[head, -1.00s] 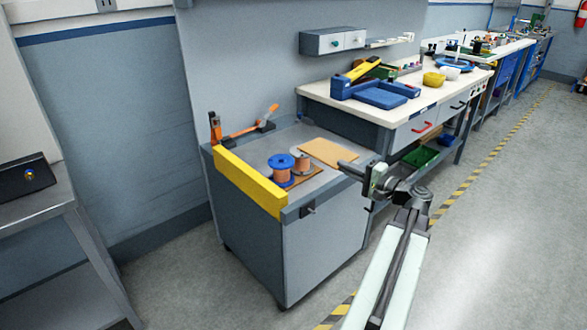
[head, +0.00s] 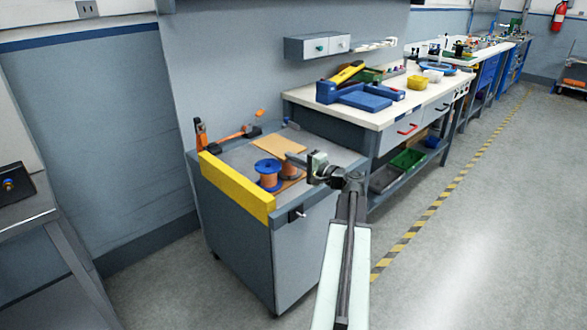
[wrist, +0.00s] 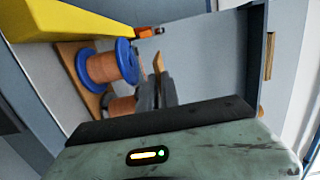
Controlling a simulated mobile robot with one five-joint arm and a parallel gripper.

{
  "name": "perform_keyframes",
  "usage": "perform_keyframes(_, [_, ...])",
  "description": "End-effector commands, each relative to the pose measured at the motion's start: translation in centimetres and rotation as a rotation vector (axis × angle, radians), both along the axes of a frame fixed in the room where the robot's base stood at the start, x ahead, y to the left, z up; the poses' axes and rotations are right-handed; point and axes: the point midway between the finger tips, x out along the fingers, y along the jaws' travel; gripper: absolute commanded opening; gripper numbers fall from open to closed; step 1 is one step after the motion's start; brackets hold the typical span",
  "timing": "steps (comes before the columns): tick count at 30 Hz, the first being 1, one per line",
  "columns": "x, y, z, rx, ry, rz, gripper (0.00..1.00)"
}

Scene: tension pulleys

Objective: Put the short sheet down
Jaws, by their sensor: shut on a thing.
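The short sheet is a thin tan sheet (head: 272,147) over the grey top of the cart, behind the spools in the head view. In the wrist view the sheet (wrist: 158,63) shows nearly edge-on at my fingertips. My gripper (head: 292,157) is shut on its near end; the fingers (wrist: 157,88) hide that end. I cannot tell whether the sheet touches the cart top (head: 236,155) or hangs just above it.
A blue-flanged copper spool (head: 268,175) and a grey-flanged spool (head: 290,166) stand close beside my gripper on a brown board (wrist: 72,62). A yellow bar (head: 236,188) edges the cart's left side. An orange-handled tool (head: 238,133) lies at the back.

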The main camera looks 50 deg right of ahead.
Motion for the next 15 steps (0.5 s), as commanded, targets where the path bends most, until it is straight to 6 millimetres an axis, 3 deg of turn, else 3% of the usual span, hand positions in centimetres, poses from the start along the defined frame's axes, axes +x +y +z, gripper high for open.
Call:
perform_keyframes(6, [-0.1,0.0,-3.7,0.000,0.000,0.000,0.00])
perform_keyframes(15, [-0.1,-0.1,-3.5,0.000,0.000,0.000,0.00])
